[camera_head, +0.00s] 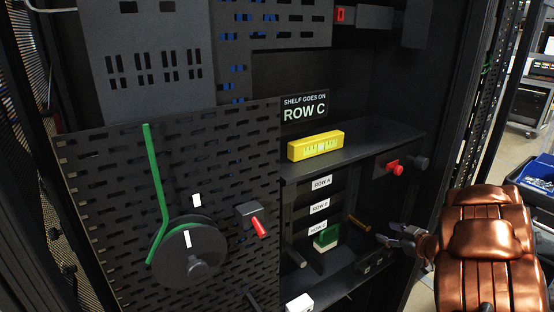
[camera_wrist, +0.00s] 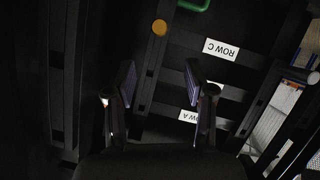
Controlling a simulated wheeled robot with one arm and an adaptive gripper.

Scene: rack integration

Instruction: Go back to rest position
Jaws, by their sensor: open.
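My gripper (camera_head: 401,239) is at the lower right of the head view, at the end of my copper-coloured arm, in front of the rack's right side. In the wrist view my gripper (camera_wrist: 160,85) shows two fingers spread apart with nothing between them. Row label plates, one reading ROW C (camera_wrist: 221,49) and one reading ROW A (camera_wrist: 188,116), appear upside down beyond the fingers.
A yellow level (camera_head: 315,146) lies on a rack shelf (camera_head: 362,151) below the ROW C sign (camera_head: 304,107). A perforated panel (camera_head: 100,180) with a dark spool (camera_head: 188,255) stands left. A red knob (camera_head: 397,169) sticks out at right. A blue bin (camera_head: 537,178) is outside the rack.

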